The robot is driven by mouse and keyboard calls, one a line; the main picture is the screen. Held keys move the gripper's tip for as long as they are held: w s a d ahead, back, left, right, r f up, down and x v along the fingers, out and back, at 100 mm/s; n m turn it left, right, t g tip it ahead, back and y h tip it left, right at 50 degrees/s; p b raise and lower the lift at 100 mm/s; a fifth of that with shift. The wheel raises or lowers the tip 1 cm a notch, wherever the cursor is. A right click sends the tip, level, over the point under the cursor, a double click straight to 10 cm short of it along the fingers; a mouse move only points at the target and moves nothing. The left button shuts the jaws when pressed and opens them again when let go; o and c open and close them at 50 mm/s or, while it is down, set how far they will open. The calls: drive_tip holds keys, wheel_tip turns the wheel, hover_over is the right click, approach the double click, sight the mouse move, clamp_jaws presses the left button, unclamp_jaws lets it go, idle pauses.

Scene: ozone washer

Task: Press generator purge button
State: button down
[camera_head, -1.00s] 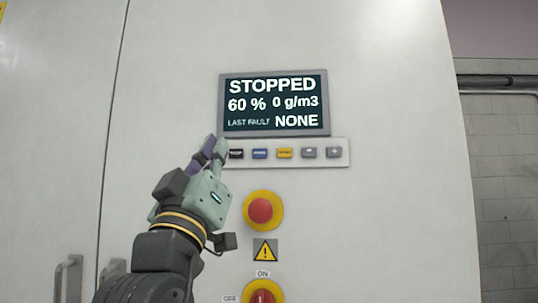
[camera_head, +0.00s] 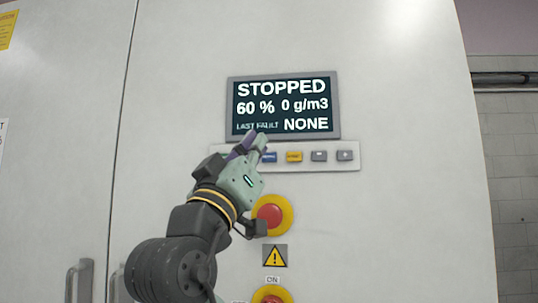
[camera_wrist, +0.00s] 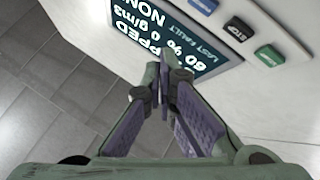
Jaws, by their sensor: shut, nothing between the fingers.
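The button strip (camera_head: 330,163) runs below the display (camera_head: 283,107). It carries a blue button (camera_head: 269,157), a yellow button (camera_head: 294,157) and two grey buttons; the blue label is too small to read. My gripper (camera_head: 253,143) is shut and empty, its fingertips covering the strip's left part and the display's lower edge. In the wrist view the closed fingertips (camera_wrist: 159,78) lie over the display's edge. There a blue button (camera_wrist: 206,4), a black STOP button (camera_wrist: 238,29) and a green button (camera_wrist: 269,55) are uncovered. Contact cannot be told.
A red emergency button (camera_head: 270,216) on a yellow ring sits just below my gripper. The display reads STOPPED, 60 %, 0 g/m3. Cabinet handles (camera_head: 79,279) are at lower left.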

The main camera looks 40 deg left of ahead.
drive_tip(key=shift+w+a+p, duration=0.2)
drive_tip(key=shift+w+a, duration=0.3)
drive_tip(key=shift+w, duration=0.3)
drive_tip(key=shift+w+a+p, duration=0.15)
drive_tip(key=shift+w+a, duration=0.3)
drive_tip(key=shift+w, duration=0.35)
drive_tip(key=shift+w+a+p, duration=0.2)
drive_tip(key=shift+w+a, duration=0.3)
drive_tip(key=shift+w, duration=0.3)
drive_tip(key=shift+w+a, duration=0.25)
drive_tip(key=shift+w, duration=0.1)
drive_tip(key=shift+w+a, duration=0.2)
drive_tip(key=shift+w, duration=0.15)
drive_tip(key=shift+s+d, duration=0.1)
drive_tip(key=shift+s, duration=0.05)
idle(0.4)
drive_tip(key=shift+s+d, duration=0.35)
drive_tip(key=shift+s, duration=0.2)
drive_tip(key=s+d, duration=0.1)
drive_tip(key=s, duration=0.2)
drive_tip(key=s+d+b, duration=0.1)
drive_tip(key=shift+s+d, duration=0.15)
drive_tip(key=shift+d, duration=0.15)
